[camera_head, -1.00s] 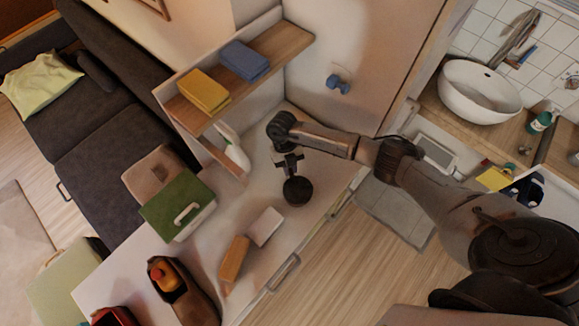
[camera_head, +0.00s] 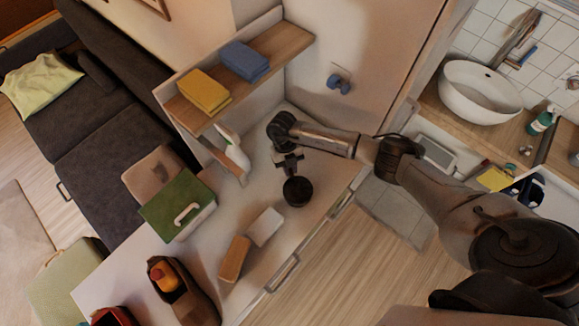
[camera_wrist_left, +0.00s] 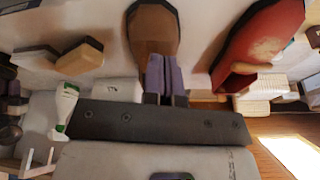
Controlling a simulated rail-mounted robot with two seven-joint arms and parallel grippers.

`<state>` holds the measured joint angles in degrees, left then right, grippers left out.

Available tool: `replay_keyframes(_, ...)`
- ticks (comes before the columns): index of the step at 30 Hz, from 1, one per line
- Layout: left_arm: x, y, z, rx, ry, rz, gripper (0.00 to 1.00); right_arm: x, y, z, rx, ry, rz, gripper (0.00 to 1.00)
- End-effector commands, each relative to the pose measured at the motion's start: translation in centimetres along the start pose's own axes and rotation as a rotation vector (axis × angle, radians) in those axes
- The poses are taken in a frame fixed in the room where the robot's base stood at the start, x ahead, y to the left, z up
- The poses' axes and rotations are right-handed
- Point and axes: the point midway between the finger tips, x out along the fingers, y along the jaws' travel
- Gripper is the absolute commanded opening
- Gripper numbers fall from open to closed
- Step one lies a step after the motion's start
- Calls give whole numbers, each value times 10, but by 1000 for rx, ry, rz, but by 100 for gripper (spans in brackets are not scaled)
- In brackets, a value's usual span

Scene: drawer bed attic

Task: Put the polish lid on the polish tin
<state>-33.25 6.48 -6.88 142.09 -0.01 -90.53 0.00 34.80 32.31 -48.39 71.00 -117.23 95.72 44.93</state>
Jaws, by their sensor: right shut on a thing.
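A round black piece (camera_head: 297,191) lies flat on the white counter in the head view. It looks like the polish tin; I cannot tell tin from lid at this size. My right gripper (camera_head: 290,169) points down just behind it, close to its far edge. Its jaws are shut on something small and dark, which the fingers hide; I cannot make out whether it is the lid. My left gripper (camera_wrist_left: 165,80) shows only in the left wrist view, its two purple fingers side by side and together, nothing visible between them.
A white block (camera_head: 265,227) and an orange-brown block (camera_head: 235,258) lie nearer on the counter. A shelf (camera_head: 283,43) rises behind.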

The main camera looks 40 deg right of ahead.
Motion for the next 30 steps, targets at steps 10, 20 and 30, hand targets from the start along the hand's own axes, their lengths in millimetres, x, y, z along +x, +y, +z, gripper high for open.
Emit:
replay_keyframes(10, 0, 0, 0, 0, 0, 0, 0, 0, 0, 0, 0, 0, 1, 0)
replay_keyframes(20, 2, -3, 1, 10, -1, -8, 0, 3, 0, 1, 0, 0, 1, 0)
replay_keyframes(30, 5, -3, 2, 11, -1, -9, 0, 7, 0, 3, 0, 0, 1, 0)
